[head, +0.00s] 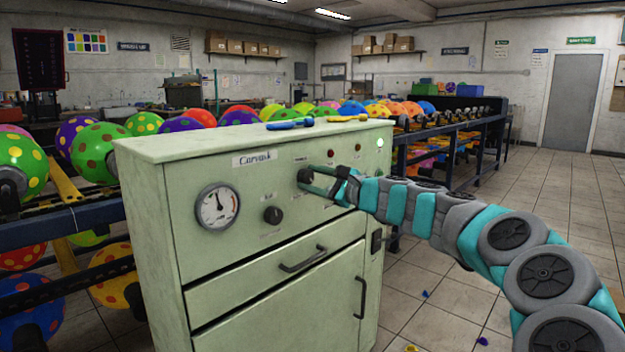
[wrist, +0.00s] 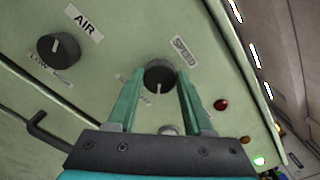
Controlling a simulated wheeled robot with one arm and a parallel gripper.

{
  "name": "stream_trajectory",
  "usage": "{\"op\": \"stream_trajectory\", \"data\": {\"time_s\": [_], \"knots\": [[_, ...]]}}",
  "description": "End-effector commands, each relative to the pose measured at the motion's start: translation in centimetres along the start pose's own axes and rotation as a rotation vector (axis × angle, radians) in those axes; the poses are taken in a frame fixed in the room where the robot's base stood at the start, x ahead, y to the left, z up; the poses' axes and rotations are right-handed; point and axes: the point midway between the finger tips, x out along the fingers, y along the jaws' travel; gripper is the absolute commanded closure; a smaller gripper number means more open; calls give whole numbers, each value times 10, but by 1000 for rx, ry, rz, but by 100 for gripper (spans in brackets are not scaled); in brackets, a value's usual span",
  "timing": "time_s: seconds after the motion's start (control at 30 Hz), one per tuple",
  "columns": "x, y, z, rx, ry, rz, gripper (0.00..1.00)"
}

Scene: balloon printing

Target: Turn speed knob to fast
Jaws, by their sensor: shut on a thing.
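The black speed knob (wrist: 158,76) is on the pale green control panel, beside the SPEED label (wrist: 184,51) in the wrist view. My gripper (wrist: 160,84) has one teal finger on each side of the knob and is shut on it. A light pointer line on the knob points toward the bottom of the wrist view. In the head view, my gripper (head: 306,178) reaches from the right to the speed knob (head: 303,176), which its fingers partly cover. The small setting labels around the knob are partly hidden or too blurred to read.
The air knob (wrist: 58,47) is left of the speed knob in the wrist view. A round gauge (head: 218,207) and a drawer handle (head: 303,259) are on the green cabinet (head: 160,225). A red lamp (wrist: 221,104) sits to the right. Racks of balloons stand behind.

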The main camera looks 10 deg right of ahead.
Motion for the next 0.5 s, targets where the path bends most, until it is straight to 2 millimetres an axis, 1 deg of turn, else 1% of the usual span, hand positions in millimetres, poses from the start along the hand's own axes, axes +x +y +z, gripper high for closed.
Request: {"op": "stream_trajectory", "data": {"time_s": [0.43, 0.47, 0.5], "knots": [[0, 1, -2, 13, 2, 0, 100], [0, 1, -2, 13, 2, 1, 48], [0, 1, -2, 13, 2, 0, 44]]}}
